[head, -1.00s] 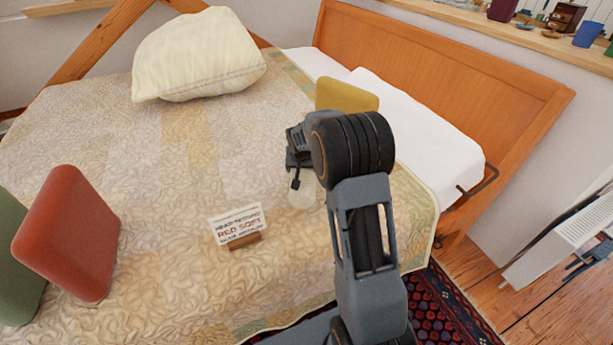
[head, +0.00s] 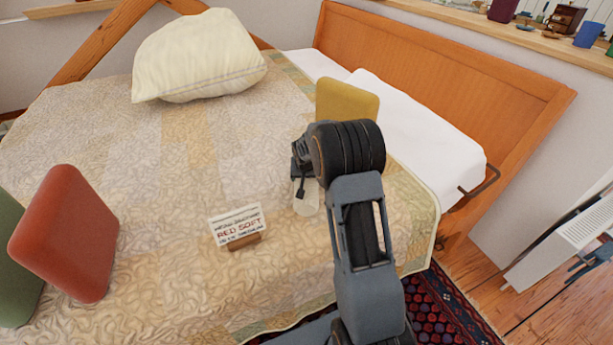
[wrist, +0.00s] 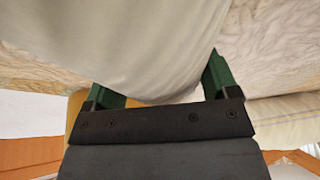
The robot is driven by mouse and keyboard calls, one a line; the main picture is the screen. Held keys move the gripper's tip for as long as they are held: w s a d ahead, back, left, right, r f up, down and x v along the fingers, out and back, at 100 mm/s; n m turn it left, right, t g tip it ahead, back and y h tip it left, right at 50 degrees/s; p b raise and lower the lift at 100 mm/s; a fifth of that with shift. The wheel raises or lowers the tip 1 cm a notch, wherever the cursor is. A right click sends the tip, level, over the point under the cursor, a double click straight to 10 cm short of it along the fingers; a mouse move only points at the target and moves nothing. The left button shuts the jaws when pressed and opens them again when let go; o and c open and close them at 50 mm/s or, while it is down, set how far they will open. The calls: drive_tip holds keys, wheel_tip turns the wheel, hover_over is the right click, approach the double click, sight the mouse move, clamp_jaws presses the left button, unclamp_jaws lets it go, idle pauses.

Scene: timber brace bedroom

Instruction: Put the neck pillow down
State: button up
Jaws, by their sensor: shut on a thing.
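The neck pillow is the pale cream, soft-looking thing (wrist: 150,45) between the green fingers of my gripper (wrist: 160,80) in the wrist view. My gripper is shut on it. In the head view my gripper (head: 303,172) is over the right part of the bed, and a small pale part of the pillow (head: 306,197) shows below it. My wrist and arm hide the rest. I cannot tell whether the pillow touches the quilt.
The bed's quilt (head: 150,220) has free room left of my gripper. A sign card (head: 237,226) stands in front. A yellow cushion (head: 347,104) is just behind, a big cream pillow (head: 198,58) farther back, and red (head: 65,235) and green (head: 15,265) cushions at left.

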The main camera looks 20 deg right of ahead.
drive_tip(key=o, duration=1)
drive_tip(key=shift+f, duration=0.1)
drive_tip(key=shift+s+r, duration=0.1)
drive_tip(key=shift+r, duration=0.55)
drive_tip(key=p+v, duration=0.2)
drive_tip(key=v, duration=0.8)
drive_tip(key=shift+s+a+r, duration=0.1)
drive_tip(key=shift+s+r, duration=0.1)
drive_tip(key=s+a+r+n, duration=0.1)
drive_tip(key=s+a+r, duration=0.1)
drive_tip(key=s, duration=0.6)
drive_tip(key=s+a+r+n+y, duration=0.1)
drive_tip(key=s+a, duration=0.3)
drive_tip(key=s, duration=0.5)
drive_tip(key=s+a+r+n+g, duration=0.1)
drive_tip(key=s+a+r+n, duration=0.1)
drive_tip(key=s, duration=0.6)
drive_tip(key=shift+s+a+r+y, duration=0.25)
drive_tip(key=shift+a+r+y, duration=0.15)
drive_tip(key=shift+a+r, duration=0.25)
